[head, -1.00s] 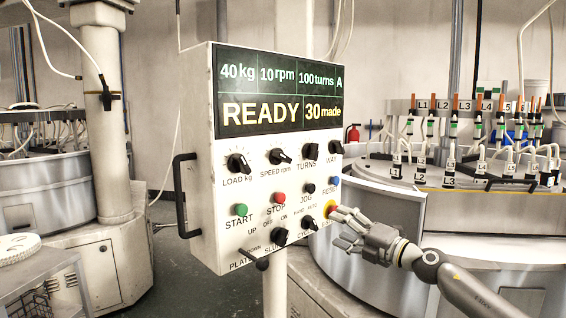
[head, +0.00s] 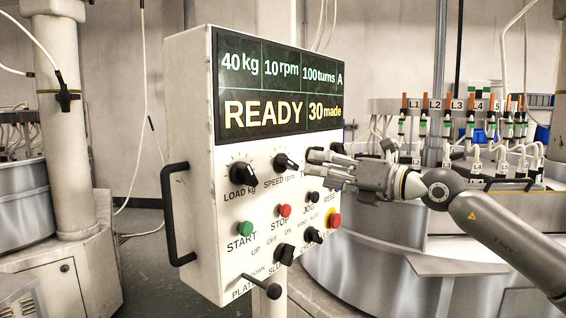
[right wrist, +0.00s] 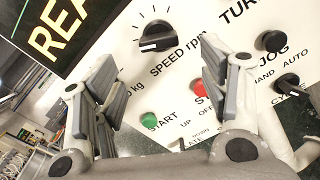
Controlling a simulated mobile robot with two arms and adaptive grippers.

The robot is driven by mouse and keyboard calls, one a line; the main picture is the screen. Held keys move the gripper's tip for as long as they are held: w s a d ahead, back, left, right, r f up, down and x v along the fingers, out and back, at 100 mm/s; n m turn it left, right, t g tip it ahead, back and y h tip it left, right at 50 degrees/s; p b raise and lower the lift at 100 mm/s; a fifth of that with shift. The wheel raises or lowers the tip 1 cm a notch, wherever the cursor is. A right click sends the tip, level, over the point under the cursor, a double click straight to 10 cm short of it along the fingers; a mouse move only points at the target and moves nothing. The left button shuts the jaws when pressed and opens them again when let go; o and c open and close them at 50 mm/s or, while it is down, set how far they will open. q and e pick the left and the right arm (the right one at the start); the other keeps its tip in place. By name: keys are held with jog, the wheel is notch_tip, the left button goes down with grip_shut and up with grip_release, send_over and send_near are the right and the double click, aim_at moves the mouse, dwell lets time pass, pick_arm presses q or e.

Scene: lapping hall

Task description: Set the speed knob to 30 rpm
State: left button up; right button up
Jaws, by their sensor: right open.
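The speed knob (head: 285,163) is a black rotary knob on the white control panel (head: 200,262), labelled "SPEED rpm". The panel's display (head: 277,83) reads 40 kg, 10 rpm, 100 turns, A, READY and 30 made. My right gripper (head: 318,168) is open and empty, in front of the panel just right of the speed knob, and partly hides the TURNS knob. In the right wrist view the speed knob (right wrist: 157,36) lies ahead, beyond and between the open fingers (right wrist: 154,80), with no finger touching it. My left gripper is not in view.
The load knob (head: 242,173) is left of the speed knob. Below are the green START (head: 243,229) and red STOP (head: 284,211) buttons and a red emergency button (head: 334,219). A black handle (head: 172,215) juts from the panel's left side. A lapping machine (head: 370,265) stands behind.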

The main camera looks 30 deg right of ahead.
aim_at(294, 166)
jog(key=x, duration=0.1)
jog(key=p+x, duration=0.1)
jog(key=x, duration=0.1)
jog(key=p+x, duration=0.1)
jog(key=shift+w+a+r, duration=0.2)
jog(key=shift+r, duration=0.15)
jog(key=p+x, duration=0.1)
jog(key=x, duration=0.2)
jog(key=shift+w+f+p, duration=0.1)
jog(key=shift+f+p, duration=0.1)
jog(key=shift+p, duration=0.1)
jog(key=shift+p+x, duration=0.35)
jog(key=shift+x, duration=0.45)
jog(key=shift+w+a+f, duration=0.1)
jog(key=shift+f, duration=0.05)
jog(key=shift+c, duration=0.8)
jog(key=c, duration=0.9)
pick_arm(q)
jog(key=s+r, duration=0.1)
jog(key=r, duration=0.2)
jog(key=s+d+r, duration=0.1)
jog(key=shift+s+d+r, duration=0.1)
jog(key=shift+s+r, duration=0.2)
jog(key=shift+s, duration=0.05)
pick_arm(e)
jog(key=shift+o, duration=0.2)
